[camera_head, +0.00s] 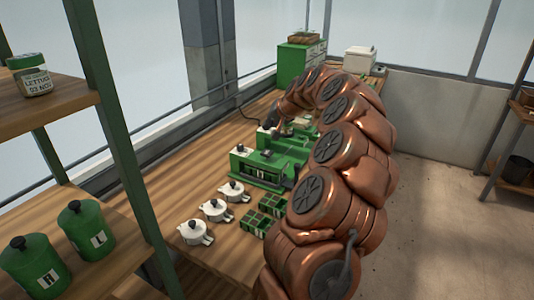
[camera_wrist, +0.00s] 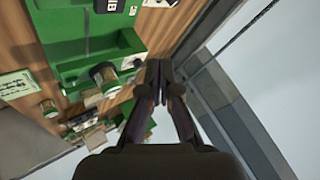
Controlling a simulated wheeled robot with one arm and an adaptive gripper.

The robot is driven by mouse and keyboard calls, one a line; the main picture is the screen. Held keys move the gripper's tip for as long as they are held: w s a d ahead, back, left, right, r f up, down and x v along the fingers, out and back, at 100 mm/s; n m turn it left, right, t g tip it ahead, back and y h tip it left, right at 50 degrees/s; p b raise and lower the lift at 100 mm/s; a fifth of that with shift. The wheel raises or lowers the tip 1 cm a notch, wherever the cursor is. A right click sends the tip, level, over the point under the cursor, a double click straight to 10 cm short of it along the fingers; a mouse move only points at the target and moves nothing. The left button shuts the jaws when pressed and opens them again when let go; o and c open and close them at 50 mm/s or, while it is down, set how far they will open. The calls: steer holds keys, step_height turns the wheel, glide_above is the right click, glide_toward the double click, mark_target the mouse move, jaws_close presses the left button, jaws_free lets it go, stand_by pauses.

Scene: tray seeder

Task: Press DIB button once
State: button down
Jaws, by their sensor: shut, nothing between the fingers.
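The green tray seeder (camera_head: 262,172) stands on the wooden bench in the head view, partly hidden behind my copper arm. In the wrist view its green body (camera_wrist: 85,60) fills the upper left. A dark label (camera_wrist: 110,5) with white letters, of which a B reads clearly, is cut off by the top edge. I cannot make out the DIB button itself. My gripper (camera_wrist: 157,72) is shut and empty, over the bench strip beside the green body. In the head view my gripper (camera_head: 268,122) is small, near the machine's far end; contact cannot be told.
White lidded pots (camera_head: 214,209) and green cell trays (camera_head: 264,213) sit on the bench in front. A green cabinet (camera_head: 294,66) and a white box (camera_head: 359,60) stand at the back. A shelf with green canisters (camera_head: 87,228) is at left. A window frame (camera_wrist: 235,105) runs close beside my gripper.

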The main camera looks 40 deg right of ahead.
steer(key=b, duration=0.2)
glide_above(265, 151)
steer(key=s, duration=0.2)
steer(key=f, duration=0.6)
steer(key=shift+w+f, duration=0.2)
steer(key=shift+f, duration=0.55)
steer(key=shift+b, duration=0.35)
steer(key=shift+f+b, duration=0.45)
steer(key=shift+f+b, duration=0.55)
steer(key=shift+f, duration=0.25)
stand_by(1.1)
steer(key=shift+r, duration=1.25)
